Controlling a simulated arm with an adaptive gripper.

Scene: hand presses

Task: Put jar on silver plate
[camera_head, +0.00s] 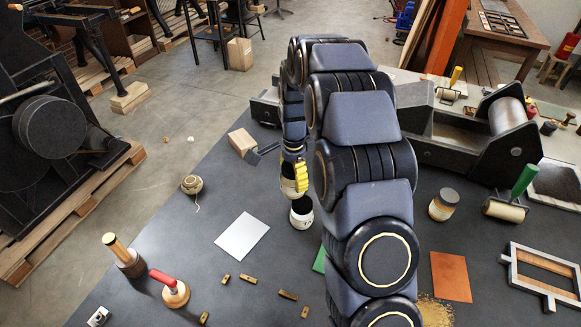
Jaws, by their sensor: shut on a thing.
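A small white jar (302,217) with a dark upper part shows at the lower end of my arm, near the middle of the view. My gripper (298,190), with yellow on its side, points down and is shut on the jar. The fingers hide part of the jar's top. I cannot tell whether the jar touches the table. The silver plate (242,237), a flat pale rectangle, lies bare on the dark table to the left of the jar and a little nearer.
A ball of twine (192,185) lies beyond the plate to the left. Several small brass pieces (288,295) and a red-handled stamp (173,288) lie in front. A second jar (443,204), a roller (505,209) and a press (465,125) stand right. My arm hides the middle.

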